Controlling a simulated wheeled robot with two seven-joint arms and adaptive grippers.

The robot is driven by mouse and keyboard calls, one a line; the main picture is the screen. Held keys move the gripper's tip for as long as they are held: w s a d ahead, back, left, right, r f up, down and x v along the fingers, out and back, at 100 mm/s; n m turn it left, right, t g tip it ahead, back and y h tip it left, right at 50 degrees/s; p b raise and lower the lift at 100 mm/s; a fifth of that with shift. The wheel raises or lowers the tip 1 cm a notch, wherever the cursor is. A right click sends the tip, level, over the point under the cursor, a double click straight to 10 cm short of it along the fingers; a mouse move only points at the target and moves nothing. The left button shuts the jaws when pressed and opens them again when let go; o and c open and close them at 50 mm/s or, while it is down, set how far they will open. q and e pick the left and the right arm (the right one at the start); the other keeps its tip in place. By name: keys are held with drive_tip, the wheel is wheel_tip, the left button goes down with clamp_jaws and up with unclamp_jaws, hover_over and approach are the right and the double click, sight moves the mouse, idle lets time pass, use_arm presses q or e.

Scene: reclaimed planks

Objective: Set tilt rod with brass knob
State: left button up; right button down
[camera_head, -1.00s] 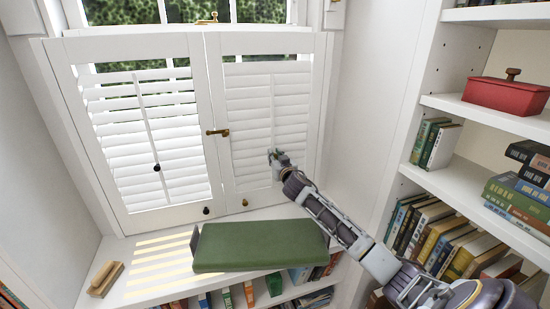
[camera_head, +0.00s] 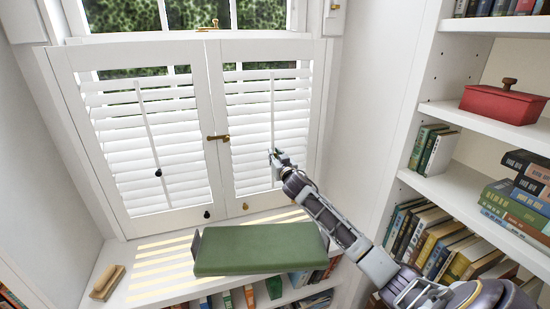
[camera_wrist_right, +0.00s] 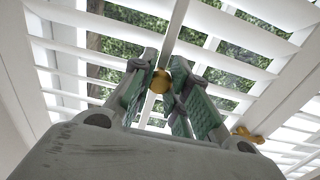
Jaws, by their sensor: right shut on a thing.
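The right shutter panel (camera_head: 312,150) has white slats standing tilted with gaps between them. Its white tilt rod (camera_head: 272,108) runs down the middle of the slats. The rod (camera_wrist_right: 177,28) also shows in the right wrist view, with the round brass knob (camera_wrist_right: 160,82) at its end. The knob is hidden in the head view. My left gripper is not in view.
The left shutter panel (camera_head: 113,205) has its own rod with a dark knob (camera_head: 158,172). A brass latch (camera_head: 217,137) sits between the panels. A green cushion (camera_head: 260,250) and a wooden brush (camera_head: 107,282) lie on the sill below. A bookshelf (camera_head: 460,190) stands right of my arm.

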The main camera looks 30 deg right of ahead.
drive_tip(key=c, duration=1.3)
unclamp_jaws()
drive_tip(key=v, duration=1.2)
drive_tip(key=shift+f, duration=0.15)
